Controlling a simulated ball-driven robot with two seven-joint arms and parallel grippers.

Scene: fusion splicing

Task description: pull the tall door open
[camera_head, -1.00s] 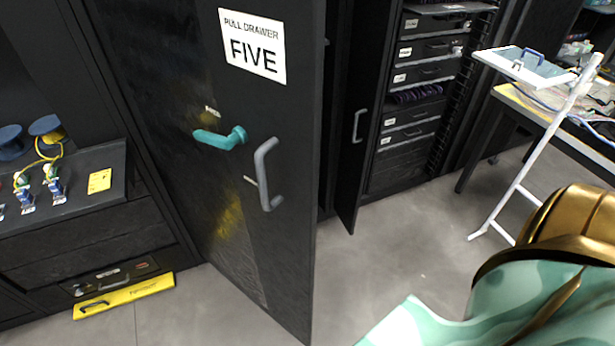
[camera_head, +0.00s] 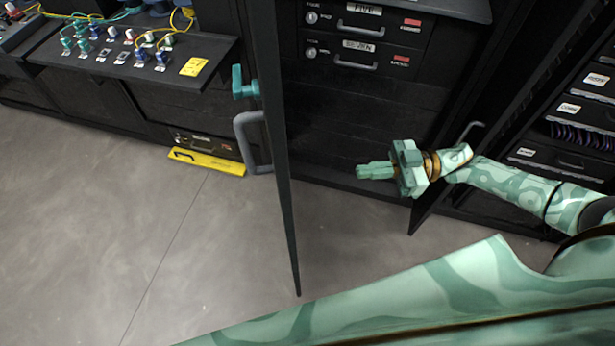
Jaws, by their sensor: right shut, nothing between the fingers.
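The tall black door (camera_head: 281,175) stands open and shows nearly edge-on in the head view. A teal lever (camera_head: 243,84) and a grey pull handle (camera_head: 247,137) stick out on its left side. My right gripper (camera_head: 362,171) is shut and empty, with its fingers pointing left toward the door. In the picture it lies right of the door, on the side away from the handles, with a gap between. My left gripper is not in view.
The cabinet right of the door shows drawers labelled FIVE (camera_head: 365,24) and SEVEN (camera_head: 358,57). Another door (camera_head: 434,200) stands behind my right gripper. A shelf with knobs (camera_head: 130,65) and a yellow bar (camera_head: 207,162) are at left. The grey floor (camera_head: 120,240) is clear.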

